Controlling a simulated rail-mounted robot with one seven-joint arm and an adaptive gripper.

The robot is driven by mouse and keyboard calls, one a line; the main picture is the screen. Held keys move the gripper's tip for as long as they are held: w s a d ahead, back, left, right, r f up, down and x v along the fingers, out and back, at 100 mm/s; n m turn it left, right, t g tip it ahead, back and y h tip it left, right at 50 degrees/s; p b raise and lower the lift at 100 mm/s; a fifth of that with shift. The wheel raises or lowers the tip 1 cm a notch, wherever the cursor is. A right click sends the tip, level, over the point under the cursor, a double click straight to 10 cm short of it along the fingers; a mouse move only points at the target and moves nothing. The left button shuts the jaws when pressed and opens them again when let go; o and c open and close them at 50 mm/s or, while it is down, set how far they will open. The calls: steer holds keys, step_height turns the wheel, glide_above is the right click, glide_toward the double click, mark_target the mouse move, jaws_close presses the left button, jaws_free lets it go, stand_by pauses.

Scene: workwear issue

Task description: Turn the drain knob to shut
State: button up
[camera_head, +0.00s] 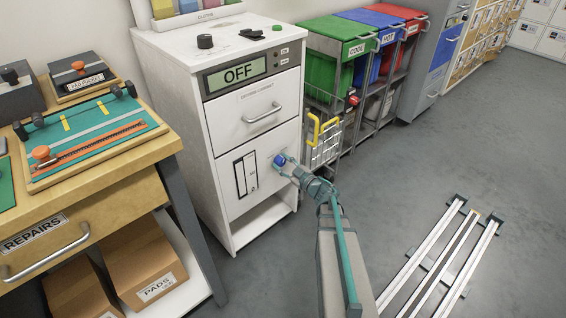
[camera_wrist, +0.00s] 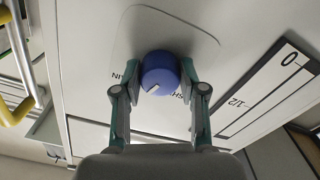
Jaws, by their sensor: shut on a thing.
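The drain knob is a round blue knob (camera_head: 280,160) low on the front of a white cabinet (camera_head: 222,150). In the wrist view the blue knob (camera_wrist: 160,73) sits between the two fingers of my gripper (camera_wrist: 160,90), which is shut on it. Printed letters beside the knob are partly covered by the fingers; "IN" shows at the left and "SH" at the right. In the head view my gripper (camera_head: 287,166) reaches the knob from the right.
A level scale (camera_wrist: 265,85) with a dark outline is next to the knob. The cabinet's display (camera_head: 238,73) reads OFF. A wire basket with a yellow handle (camera_head: 313,128) stands close to the right. A wooden repair bench (camera_head: 110,195) stands at the left. Floor rails (camera_head: 430,262) lie at the right.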

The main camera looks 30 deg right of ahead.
steer(key=n, duration=0.6)
steer(key=shift+n+b, duration=0.3)
steer(key=shift+b, duration=0.1)
steer(key=n+b, duration=0.1)
steer(key=n, duration=0.2)
steer(key=shift+r+n+b, duration=0.1)
steer(key=shift+n+b, duration=0.7)
steer(key=shift+n, duration=0.8)
steer(key=o, duration=1.1)
steer(key=shift+o, duration=0.2)
steer(key=v, duration=1.2)
